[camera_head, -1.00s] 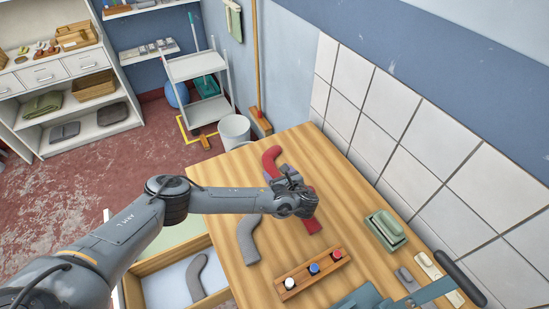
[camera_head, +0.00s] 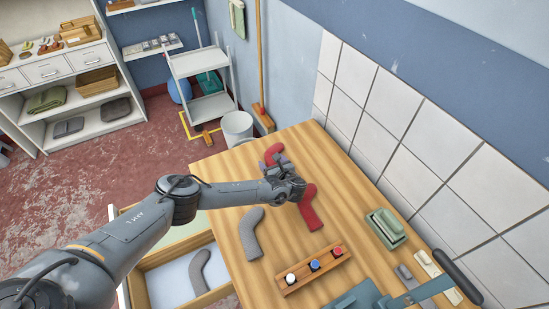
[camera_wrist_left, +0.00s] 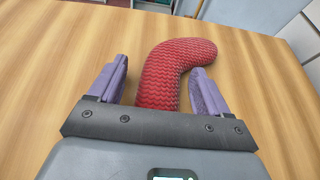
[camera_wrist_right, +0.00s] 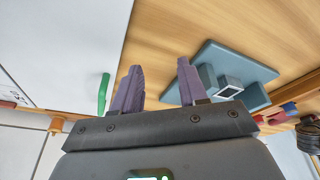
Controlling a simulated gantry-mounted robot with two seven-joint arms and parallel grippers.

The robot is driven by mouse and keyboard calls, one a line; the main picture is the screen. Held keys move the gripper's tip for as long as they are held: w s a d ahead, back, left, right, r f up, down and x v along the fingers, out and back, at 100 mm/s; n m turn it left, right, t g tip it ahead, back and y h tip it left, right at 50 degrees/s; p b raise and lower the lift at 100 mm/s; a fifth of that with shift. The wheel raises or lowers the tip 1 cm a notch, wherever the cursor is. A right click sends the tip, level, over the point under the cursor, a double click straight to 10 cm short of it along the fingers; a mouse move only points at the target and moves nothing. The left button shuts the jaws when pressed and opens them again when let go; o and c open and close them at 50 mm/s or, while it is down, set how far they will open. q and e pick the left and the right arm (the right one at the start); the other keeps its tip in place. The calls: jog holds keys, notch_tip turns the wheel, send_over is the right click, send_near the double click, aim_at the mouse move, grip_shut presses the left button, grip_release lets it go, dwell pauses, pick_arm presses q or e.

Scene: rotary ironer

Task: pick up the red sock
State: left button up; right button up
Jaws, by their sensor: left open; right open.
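A red knitted sock (camera_wrist_left: 172,75) lies on the wooden table in the left wrist view, its far end bending right. My left gripper (camera_wrist_left: 160,68) is open, with one purple finger on each side of the sock. In the head view red fabric shows beyond my left gripper (camera_head: 279,163) at the sock's far part (camera_head: 273,150), and also on the near side (camera_head: 311,210). My wrist hides the stretch between, so I cannot tell whether this is one sock or two. My right gripper (camera_wrist_right: 158,68) is open and empty in the right wrist view.
A grey sock (camera_head: 249,232) lies on the table, and another (camera_head: 198,272) in the open drawer. A wooden rack (camera_head: 312,268) with white, blue and red knobs stands nearby. A green box (camera_head: 385,228) and a teal device (camera_head: 360,298) are at right. Tiled wall (camera_head: 400,130) bounds the table.

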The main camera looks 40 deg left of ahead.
pick_arm(q)
jog(key=c, duration=1)
jog(key=shift+r, duration=0.1)
pick_arm(e)
jog(key=shift+a, duration=0.1)
